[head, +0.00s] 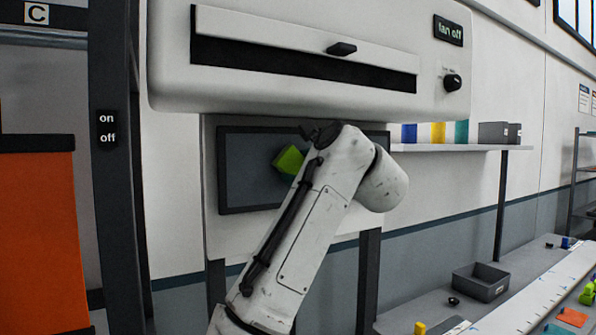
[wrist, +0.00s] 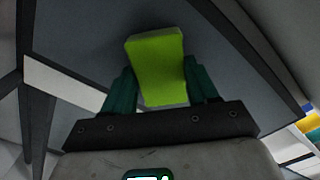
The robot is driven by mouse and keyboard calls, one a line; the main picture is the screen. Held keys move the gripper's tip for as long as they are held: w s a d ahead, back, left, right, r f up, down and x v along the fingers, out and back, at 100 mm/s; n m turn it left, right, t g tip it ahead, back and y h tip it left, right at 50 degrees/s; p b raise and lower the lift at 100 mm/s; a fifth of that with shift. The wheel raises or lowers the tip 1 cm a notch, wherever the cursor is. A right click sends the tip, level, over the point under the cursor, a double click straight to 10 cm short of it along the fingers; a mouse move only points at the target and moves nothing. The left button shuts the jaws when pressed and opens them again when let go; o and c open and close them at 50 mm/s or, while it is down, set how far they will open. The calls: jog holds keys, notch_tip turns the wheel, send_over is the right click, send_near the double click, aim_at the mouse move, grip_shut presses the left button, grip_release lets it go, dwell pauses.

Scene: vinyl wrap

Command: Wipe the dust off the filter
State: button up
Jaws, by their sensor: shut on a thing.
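My gripper (wrist: 160,88) is shut on a bright green block (wrist: 157,62), with one teal finger on each side of it. In the head view the green block (head: 289,159) sits in front of a dark grey framed panel (head: 245,165), partly hidden by my arm. Which part is the filter is not labelled; this panel may be it. I cannot tell whether the block touches the panel. No dust is clearly visible on the part of the panel that shows.
A white hood (head: 300,103) with a dark slot, a handle (head: 342,49), a knob (head: 452,82) and a "fan off" sign (head: 448,31) hangs above. A dark post (head: 108,200) stands left. A shelf (head: 460,148) and a workbench with a grey bin (head: 481,282) are at right.

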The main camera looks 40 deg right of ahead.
jog(key=s+d, duration=0.4)
jog(key=d, duration=1)
jog(key=shift+s+d, duration=0.2)
jog(key=shift+d, duration=0.2)
dwell(1.0)
jog(key=shift+w+a, duration=0.8)
jog(key=shift+a, duration=1.75)
jog(key=shift+w+a, duration=0.75)
jog(key=shift+a, duration=1.85)
jog(key=shift+w+a, duration=0.8)
jog(key=shift+a, duration=1.75)
jog(key=v, duration=0.6)
jog(key=shift+b, duration=0.35)
